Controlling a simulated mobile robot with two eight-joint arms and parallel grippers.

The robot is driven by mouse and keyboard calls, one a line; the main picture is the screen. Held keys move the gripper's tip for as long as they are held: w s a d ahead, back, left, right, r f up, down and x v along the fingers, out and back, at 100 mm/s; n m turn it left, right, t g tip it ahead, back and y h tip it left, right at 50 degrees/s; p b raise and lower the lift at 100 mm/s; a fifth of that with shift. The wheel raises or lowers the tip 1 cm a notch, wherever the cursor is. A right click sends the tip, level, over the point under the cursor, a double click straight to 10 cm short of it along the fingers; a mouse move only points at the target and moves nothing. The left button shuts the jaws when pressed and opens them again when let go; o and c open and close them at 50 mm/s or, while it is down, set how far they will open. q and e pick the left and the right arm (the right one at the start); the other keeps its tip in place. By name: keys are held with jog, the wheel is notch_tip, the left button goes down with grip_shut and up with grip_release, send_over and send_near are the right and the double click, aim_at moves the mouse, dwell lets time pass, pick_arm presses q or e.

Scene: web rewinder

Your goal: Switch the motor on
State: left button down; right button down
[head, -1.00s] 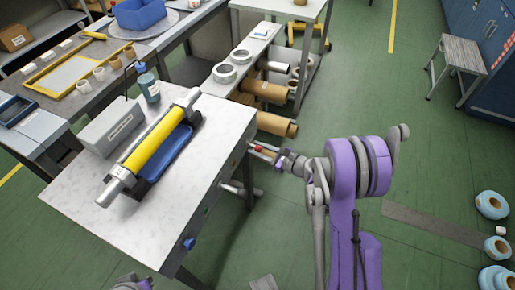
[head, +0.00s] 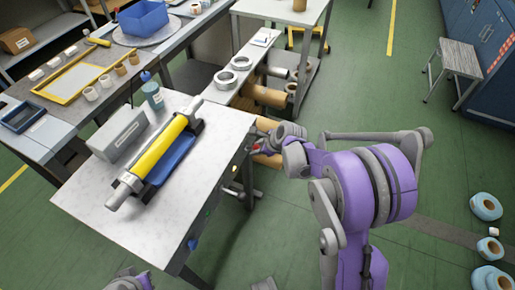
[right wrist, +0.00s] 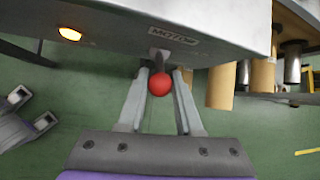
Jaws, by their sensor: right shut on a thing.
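The motor switch is a lever with a red ball knob (right wrist: 160,84) on the machine's side, under a plate (right wrist: 172,36) that reads MOTOR. My right gripper (right wrist: 161,73) has its fingers on both sides of the knob and is shut on the lever. In the head view my right arm reaches the table's right side, and its wrist mostly hides the switch. A lamp (right wrist: 69,34) glows orange on the same side panel. My left gripper (right wrist: 32,108) shows at the left edge of the right wrist view, its two fingers apart and empty.
A yellow roll (head: 157,158) lies on the machine's white top (head: 95,200), beside a grey box (head: 117,134) and a bottle (head: 153,95). The green floor on the right is mostly open.

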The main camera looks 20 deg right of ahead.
dwell(0.4)
jog(key=c, duration=0.6)
grip_release()
jog(key=shift+w, duration=0.1)
jog(key=shift+r, duration=0.1)
jog(key=p+v, duration=0.1)
jog(key=v, duration=0.9)
jog(key=shift+r, duration=0.4)
jog(key=shift+s+a, duration=0.1)
jog(key=shift+s, duration=0.1)
